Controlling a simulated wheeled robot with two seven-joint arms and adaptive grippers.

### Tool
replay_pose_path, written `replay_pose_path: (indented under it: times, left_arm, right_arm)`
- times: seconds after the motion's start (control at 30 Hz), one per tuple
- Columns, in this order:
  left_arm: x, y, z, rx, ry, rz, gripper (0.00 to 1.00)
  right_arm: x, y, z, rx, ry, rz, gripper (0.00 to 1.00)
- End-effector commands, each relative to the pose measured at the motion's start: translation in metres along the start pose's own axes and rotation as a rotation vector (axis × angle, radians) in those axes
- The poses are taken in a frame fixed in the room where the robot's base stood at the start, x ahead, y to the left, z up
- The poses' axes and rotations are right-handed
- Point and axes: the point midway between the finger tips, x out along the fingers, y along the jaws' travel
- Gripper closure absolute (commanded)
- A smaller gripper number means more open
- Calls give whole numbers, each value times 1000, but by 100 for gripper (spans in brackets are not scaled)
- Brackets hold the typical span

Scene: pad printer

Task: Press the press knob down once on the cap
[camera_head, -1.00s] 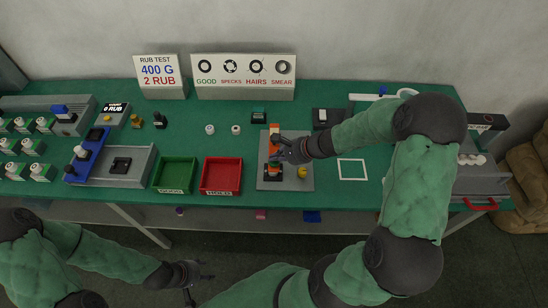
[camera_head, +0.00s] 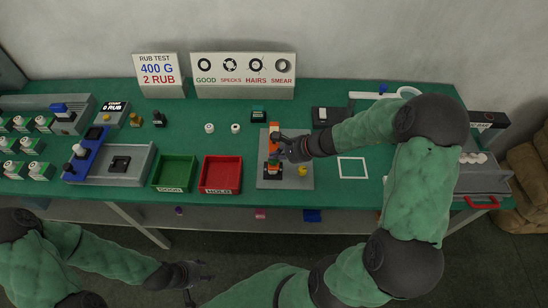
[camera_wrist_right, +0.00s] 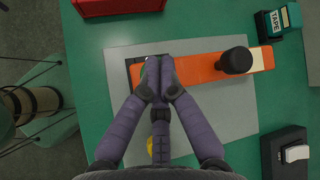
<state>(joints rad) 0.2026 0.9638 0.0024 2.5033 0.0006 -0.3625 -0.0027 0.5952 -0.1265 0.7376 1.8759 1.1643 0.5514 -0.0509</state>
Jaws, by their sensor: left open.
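The press stands on a grey plate (camera_head: 300,182) in the head view. Its orange arm (camera_wrist_right: 200,66) carries a round black press knob (camera_wrist_right: 236,60), clear in the right wrist view. My right gripper (camera_wrist_right: 160,72) has its fingertips together over the front end of the orange arm, beside a dark square, apart from the knob. In the head view my right gripper (camera_head: 280,153) hides part of the press. A pale sliver shows at the fingertips; I cannot tell if it is the cap. My left gripper (camera_head: 200,280) is open and empty, low in front of the table.
Green (camera_head: 175,173) and red (camera_head: 221,174) bins stand left of the press. Two small white pieces (camera_head: 209,128) lie behind them. A tape box (camera_head: 258,115) stands behind the press. A yellow item (camera_head: 303,171) is on the plate. A white outlined square (camera_head: 352,168) is right.

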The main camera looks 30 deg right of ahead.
Motion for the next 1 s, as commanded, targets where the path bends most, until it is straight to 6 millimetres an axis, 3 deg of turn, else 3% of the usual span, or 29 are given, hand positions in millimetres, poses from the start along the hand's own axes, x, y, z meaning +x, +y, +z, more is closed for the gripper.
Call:
replay_pose_path:
  times: [0.03, 0.6, 1.0]
  left_arm:
    - [4, -1, 0, 0, 0, 0, 48]
    - [9, -3, 0, 0, 0, 0, 48]
    - [0, 0, 0, 0, 0, 0, 48]
  right_arm:
    - [11, 21, -5, 15, 5, 34, 100]
    - [12, 23, -7, 15, 7, 34, 100]
    - [5, 17, -2, 16, 7, 33, 100]
